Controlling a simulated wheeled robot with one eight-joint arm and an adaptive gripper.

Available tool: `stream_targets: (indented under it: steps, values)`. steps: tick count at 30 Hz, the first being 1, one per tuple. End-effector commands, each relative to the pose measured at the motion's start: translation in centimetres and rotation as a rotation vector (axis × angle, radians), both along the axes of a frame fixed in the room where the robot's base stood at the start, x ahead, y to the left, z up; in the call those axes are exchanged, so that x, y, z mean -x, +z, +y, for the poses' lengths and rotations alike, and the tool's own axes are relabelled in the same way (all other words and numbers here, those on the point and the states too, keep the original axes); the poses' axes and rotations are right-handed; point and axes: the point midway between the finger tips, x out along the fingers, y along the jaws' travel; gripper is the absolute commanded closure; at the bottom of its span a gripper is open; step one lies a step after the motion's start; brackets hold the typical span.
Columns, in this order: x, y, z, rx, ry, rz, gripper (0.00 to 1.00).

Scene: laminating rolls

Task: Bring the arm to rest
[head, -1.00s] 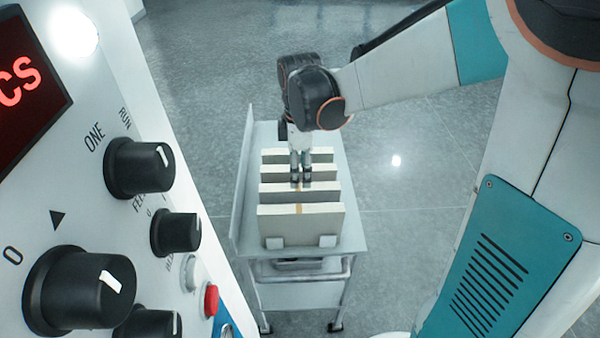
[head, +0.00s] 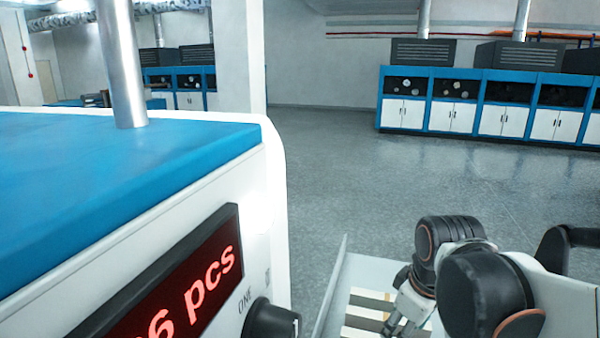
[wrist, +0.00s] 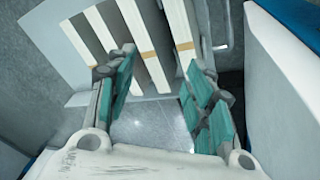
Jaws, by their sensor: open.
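My gripper (wrist: 158,55) is open in the wrist view, with its teal-padded fingers spread and nothing held between them. Beyond and between the fingertips are several cream-topped, grey-sided stacks (wrist: 110,28) on the cart; some carry a tan band. Below them, grey floor shows between the fingers. In the head view my gripper (head: 396,322) hangs over the cart (head: 375,268) at the bottom edge, its tips partly cut off. The stacks (head: 370,302) show only in part there, and my arm hides the cart's right side.
A large white machine with a blue top (head: 120,160) and a red display (head: 165,290) fills the left, close to the cart. A black knob (head: 272,322) juts from it. Blue-and-white cabinets (head: 450,110) line the far wall. Open grey floor (head: 330,160) lies between.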

Motion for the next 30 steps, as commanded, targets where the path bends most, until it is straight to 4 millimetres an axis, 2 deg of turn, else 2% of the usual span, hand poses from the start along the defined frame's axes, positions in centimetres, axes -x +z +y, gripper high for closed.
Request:
stream_targets:
  steps: [1, 6, 15, 21, 30]
  values:
    - [1.1, 0.4, 0.0, -0.017, -0.055, -0.03, 0.52]
    - [3.8, 1.4, 0.0, -0.092, -0.255, -0.135, 0.52]
    - [7.4, 1.9, 0.0, -0.248, -0.546, -0.288, 0.52]
    - [8.2, 1.9, 0.0, -0.299, -0.623, -0.327, 0.52]
    - [8.2, 1.9, 0.0, -0.304, -0.631, -0.33, 0.52]
